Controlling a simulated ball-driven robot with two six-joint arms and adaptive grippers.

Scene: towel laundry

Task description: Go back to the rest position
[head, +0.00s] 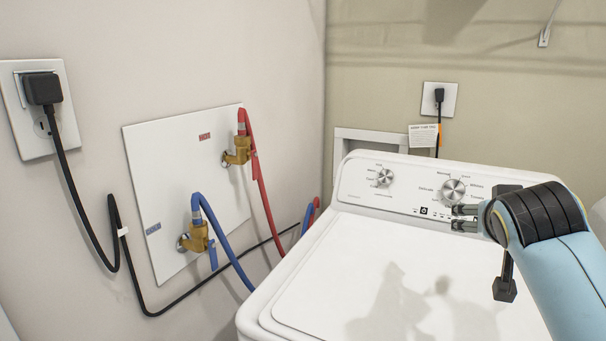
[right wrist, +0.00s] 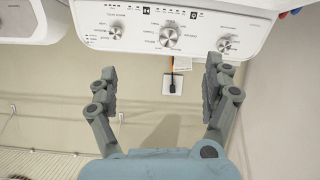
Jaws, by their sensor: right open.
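My right gripper (head: 464,218) is in front of the washer's control panel in the head view, at the end of my light blue arm from the right. In the right wrist view the same gripper (right wrist: 160,90) has its two dark fingers spread wide with nothing between them. The white washer (head: 300,300) has its lid shut. Its control panel (head: 350,188) carries knobs, and a large knob (head: 453,190) shows just above the fingers. Whether the fingers touch the panel I cannot tell. My left gripper is not in view.
A red hose (head: 262,185) and a blue hose (head: 226,245) hang from brass valves on the left wall. A black cord (head: 75,190) runs from an outlet (head: 14,105) there. Another white appliance (right wrist: 30,22) stands beside the washer.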

